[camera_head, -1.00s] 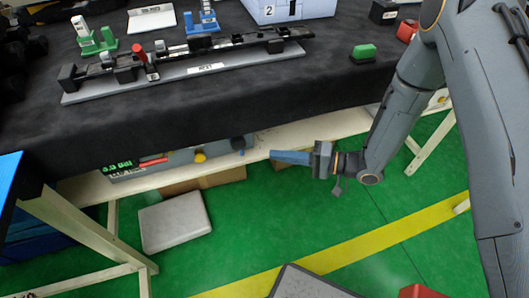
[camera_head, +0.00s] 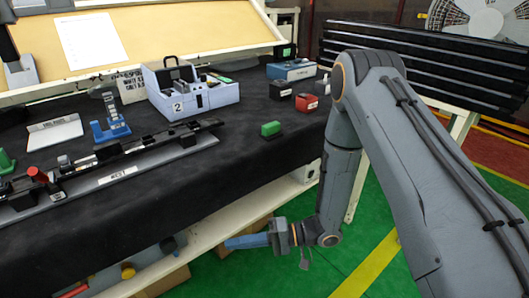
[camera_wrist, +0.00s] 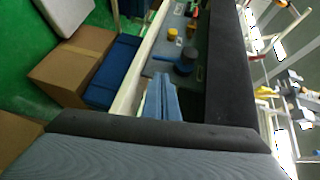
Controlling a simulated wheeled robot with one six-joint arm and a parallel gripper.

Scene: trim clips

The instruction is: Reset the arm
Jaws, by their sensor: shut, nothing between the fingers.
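My gripper (camera_head: 246,241) hangs in front of the table's lower shelf in the head view, its blue fingers pointing left. In the wrist view the blue fingers of my gripper (camera_wrist: 161,92) lie together with nothing between them. My grey arm (camera_head: 338,170) bends down from the upper right, beside the table's right end. The gripper is below the tabletop and apart from the things on it.
Green floor (camera_head: 330,265) is open below my arm.

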